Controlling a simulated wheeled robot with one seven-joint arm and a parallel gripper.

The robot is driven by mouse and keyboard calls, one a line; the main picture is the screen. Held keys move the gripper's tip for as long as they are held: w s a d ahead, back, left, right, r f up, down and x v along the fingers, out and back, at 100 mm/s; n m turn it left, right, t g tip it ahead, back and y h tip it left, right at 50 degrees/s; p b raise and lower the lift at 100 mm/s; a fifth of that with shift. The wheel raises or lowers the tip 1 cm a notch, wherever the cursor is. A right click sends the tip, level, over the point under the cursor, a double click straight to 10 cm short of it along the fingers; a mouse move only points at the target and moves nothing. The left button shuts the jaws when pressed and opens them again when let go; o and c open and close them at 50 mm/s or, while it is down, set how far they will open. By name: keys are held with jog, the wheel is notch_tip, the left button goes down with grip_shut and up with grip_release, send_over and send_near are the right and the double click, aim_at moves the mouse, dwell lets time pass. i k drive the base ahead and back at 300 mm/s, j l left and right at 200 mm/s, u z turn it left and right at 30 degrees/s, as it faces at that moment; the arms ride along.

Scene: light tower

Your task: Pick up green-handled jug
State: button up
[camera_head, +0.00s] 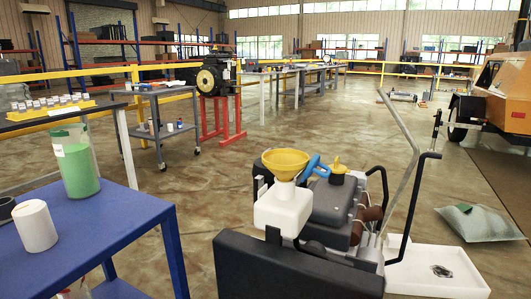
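No jug with a clearly visible green handle shows. The closest match in colour is a tall container (80,172) at the left, on the blue table. Its lower part is solid green and its upper part is pale and see-through, with a white label. I cannot make out a handle on it. It stands upright and apart from the white cylinder in front of it. My gripper is not in view.
The blue table (125,222) also bears a white cylinder (36,227). In the middle stands a machine with a white jug (283,210), yellow funnel (285,162) and upright bars. A white tray (435,270) and grey cushion (478,222) lie right. Floor between table and machine is clear.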

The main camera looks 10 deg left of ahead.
aim_at(71, 142)
jog(key=u, duration=1.75)
